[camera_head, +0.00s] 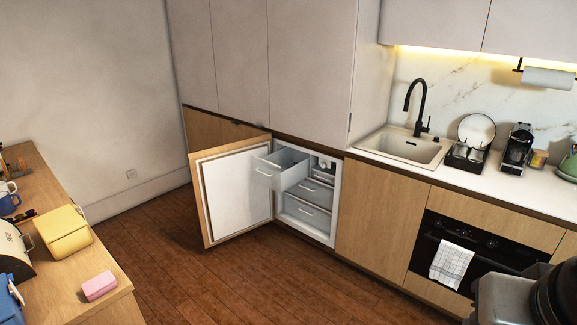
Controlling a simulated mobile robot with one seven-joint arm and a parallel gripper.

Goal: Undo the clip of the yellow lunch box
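The yellow lunch box (64,232) sits on the wooden counter at the left of the head view. Its lid looks closed. The clip is too small at this distance for me to tell its state. My gripper is not in view. Only a grey and black part of my own arm shows at the lower right corner, far across the room from the lunch box.
A pink box (99,286), dark sunglasses (20,216), blue mug (8,203) and bread bin (14,252) share the wooden counter (62,300). The fridge door (236,194) stands open with a drawer (281,168) pulled out. Brown floor (170,270) between is clear.

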